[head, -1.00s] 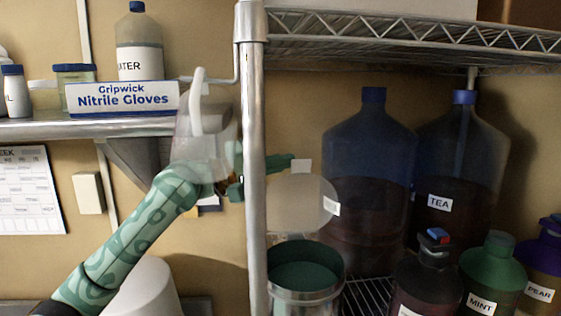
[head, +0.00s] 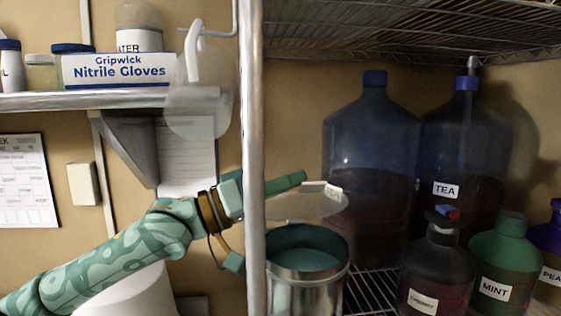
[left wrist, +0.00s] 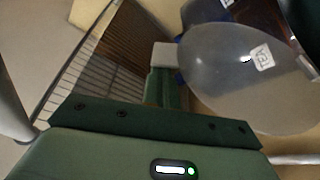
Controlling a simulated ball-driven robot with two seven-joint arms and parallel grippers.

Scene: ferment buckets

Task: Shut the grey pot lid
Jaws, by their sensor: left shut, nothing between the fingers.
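The pot (head: 308,286) is a shiny metal cylinder with a teal inside, standing on the wire shelf. Its grey see-through lid (head: 300,207) is hinged partly open, tilted over the pot with a gap at the front. The fingers also show in the left wrist view (left wrist: 164,72). My right gripper is not in view.
The metal shelf post (head: 252,160) stands in front of my left gripper. Large blue-capped jugs (head: 370,150) stand behind the pot. A dark bottle (head: 436,272) and a green mint bottle (head: 497,265) stand to its right. A glove-box shelf (head: 80,100) is upper left.

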